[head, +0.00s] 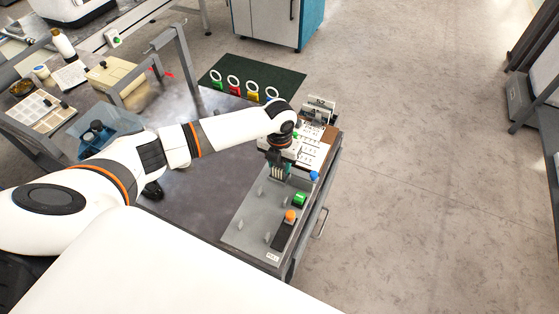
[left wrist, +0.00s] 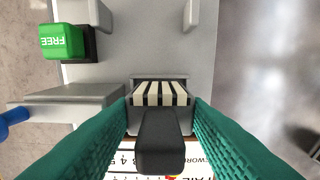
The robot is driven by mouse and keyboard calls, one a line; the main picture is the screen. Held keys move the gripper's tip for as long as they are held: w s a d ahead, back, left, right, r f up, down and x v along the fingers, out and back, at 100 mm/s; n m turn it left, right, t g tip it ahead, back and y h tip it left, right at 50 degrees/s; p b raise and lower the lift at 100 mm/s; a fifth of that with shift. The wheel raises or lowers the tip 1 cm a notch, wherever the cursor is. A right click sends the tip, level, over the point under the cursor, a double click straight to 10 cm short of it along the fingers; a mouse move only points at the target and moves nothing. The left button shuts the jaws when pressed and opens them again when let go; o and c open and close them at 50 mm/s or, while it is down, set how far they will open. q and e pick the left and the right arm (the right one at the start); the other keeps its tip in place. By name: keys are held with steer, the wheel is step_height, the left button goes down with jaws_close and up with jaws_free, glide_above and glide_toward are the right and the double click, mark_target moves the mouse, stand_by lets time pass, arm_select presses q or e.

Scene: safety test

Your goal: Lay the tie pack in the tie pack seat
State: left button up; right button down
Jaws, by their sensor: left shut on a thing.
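My left gripper (head: 278,172) is over the grey fixture plate (head: 252,208) at the table's right end. In the left wrist view its teal fingers (left wrist: 160,112) are closed in on both sides of a cream-and-black striped pack, which I take as the tie pack (left wrist: 158,93). A black block (left wrist: 160,142) is on the near side of the stripes. A grey raised edge with a dark outline shows around the pack's far side; it may be the seat. I cannot tell whether the pack touches it. My right gripper is not in view.
On the plate are a green block marked FREE (left wrist: 62,41), which also shows in the head view (head: 300,199), an orange-topped button (head: 290,216) and grey posts. A printed sheet (head: 312,152) lies behind the gripper. A dark mat (head: 285,82) holds several coloured ringed tags.

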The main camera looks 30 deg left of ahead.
arm_select(q)
steer(key=o, duration=1.1)
steer(key=shift+r, duration=0.1)
